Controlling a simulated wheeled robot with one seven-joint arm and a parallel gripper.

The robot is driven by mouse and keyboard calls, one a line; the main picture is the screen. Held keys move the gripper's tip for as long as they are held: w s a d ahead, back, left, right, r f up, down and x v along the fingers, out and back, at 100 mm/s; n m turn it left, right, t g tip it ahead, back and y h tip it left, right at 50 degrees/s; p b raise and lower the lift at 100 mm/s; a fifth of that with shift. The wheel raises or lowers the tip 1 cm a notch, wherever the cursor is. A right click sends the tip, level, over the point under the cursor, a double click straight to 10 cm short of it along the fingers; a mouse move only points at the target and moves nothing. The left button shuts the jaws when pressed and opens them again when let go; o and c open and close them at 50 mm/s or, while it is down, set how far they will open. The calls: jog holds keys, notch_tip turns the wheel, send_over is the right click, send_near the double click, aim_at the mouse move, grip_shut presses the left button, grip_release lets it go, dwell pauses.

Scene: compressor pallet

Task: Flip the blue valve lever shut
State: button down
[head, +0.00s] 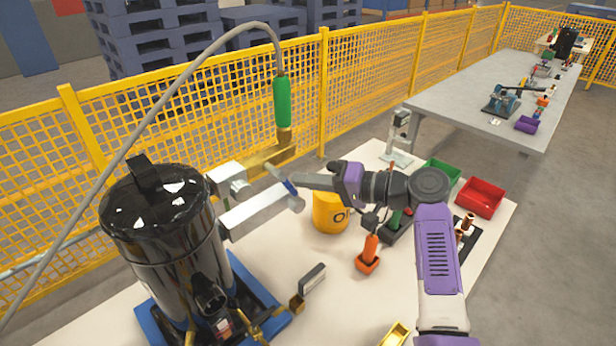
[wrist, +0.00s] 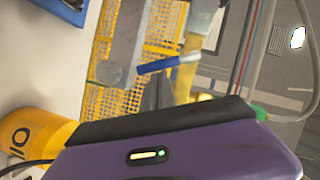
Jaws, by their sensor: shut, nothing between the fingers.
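The blue valve lever (head: 290,187) shows as a small blue piece beside the tip of my gripper (head: 297,181) in the head view. It is partly hidden there, and I cannot tell if they touch. In the wrist view the blue lever (wrist: 168,64) lies slightly tilted across the middle, between a grey cylinder end and a brass fitting. The brass piping (head: 268,159) runs from the grey metal block (head: 228,178) to below the green hose grip.
The black tank (head: 165,220) stands left on a blue base. A grey hose arcs over to the green grip (head: 282,102). A yellow canister (head: 328,212) stands below my gripper. A red bin (head: 480,197) and a green bin (head: 440,172) are right. Yellow mesh fence runs behind.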

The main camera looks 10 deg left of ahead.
aim_at(291, 192)
jog(key=shift+s+a+f+m+y+b, duration=0.15)
jog(key=shift+s+a+f+m+y, duration=0.2)
jog(key=shift+m, duration=0.4)
jog(key=shift+s+a+f+m+y+b, duration=0.15)
jog(key=shift+s+f+m+y, duration=0.15)
jog(key=shift+m+y, duration=0.35)
jog(key=shift+s+a+f+m+y+b, duration=0.2)
jog(key=shift+s+f+m+y, duration=0.15)
jog(key=shift+m, duration=0.55)
